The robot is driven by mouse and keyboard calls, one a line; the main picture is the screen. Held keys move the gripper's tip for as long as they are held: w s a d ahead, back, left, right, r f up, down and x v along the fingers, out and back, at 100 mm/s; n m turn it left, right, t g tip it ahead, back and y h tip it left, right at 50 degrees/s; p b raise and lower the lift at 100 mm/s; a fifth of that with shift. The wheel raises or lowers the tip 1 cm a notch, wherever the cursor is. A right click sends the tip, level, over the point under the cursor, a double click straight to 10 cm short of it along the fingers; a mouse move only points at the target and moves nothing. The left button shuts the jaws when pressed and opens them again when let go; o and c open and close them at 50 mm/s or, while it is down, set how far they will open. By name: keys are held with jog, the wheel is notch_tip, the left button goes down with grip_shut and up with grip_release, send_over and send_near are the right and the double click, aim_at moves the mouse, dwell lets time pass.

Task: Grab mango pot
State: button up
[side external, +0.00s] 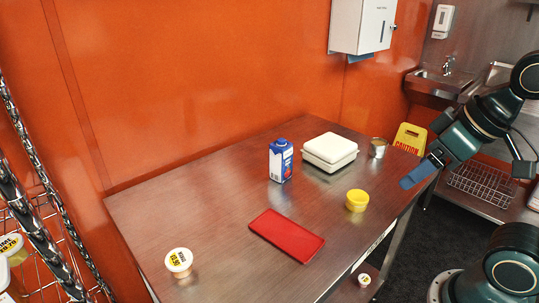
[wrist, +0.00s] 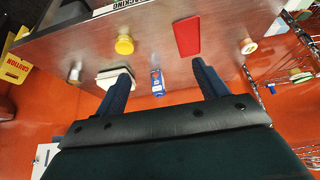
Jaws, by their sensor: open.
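A small yellow pot (side external: 357,200) stands on the steel table near its right edge; it also shows in the wrist view (wrist: 124,45). A white-lidded pot (side external: 179,262) with a yellow and black label stands at the table's front left, and in the wrist view (wrist: 248,46) it is at the right. I cannot read its label, so I cannot tell which pot is the mango one. My gripper (side external: 420,173) is beyond the table's right edge, above table height, apart from both pots. Its blue fingers (wrist: 161,68) are spread open with nothing held between them.
A red tray (side external: 287,235) lies mid-table. A blue and white carton (side external: 281,160), a white closed box (side external: 329,151) and a metal tin (side external: 377,148) stand toward the back. Another labelled pot (side external: 364,280) is below the tabletop. The table's left part (side external: 190,205) is clear.

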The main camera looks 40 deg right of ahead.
jog(key=w+a+r+n+g+y, duration=0.1)
jog(key=w+a+r+n, duration=0.1)
jog(key=w+a+n, duration=0.6)
jog(key=w+a+r+n+g+y, duration=0.15)
jog(key=w+a, duration=0.35)
jog(key=w, duration=0.7)
jog(key=w+a+f+n+g, duration=0.1)
jog(key=w+a+f+n, duration=0.1)
jog(key=a, duration=0.4)
jog(key=w+a+f+n+g, duration=0.1)
jog(key=w+a+f+n, duration=0.2)
jog(key=w+a+f, duration=0.2)
jog(key=w+a+f+n+g+h, duration=0.1)
jog(key=w+a+f+n, duration=0.2)
jog(key=a+f, duration=0.3)
jog(key=shift+w+a, duration=0.3)
jog(key=shift+a, duration=0.45)
jog(key=shift+f+n, duration=0.15)
jog(key=shift+n, duration=0.1)
send_over(178, 258)
jog(key=shift+d+f, duration=0.15)
jog(key=shift+f, duration=1.95)
jog(key=shift+d+f, duration=0.15)
jog(key=shift+f, duration=1.95)
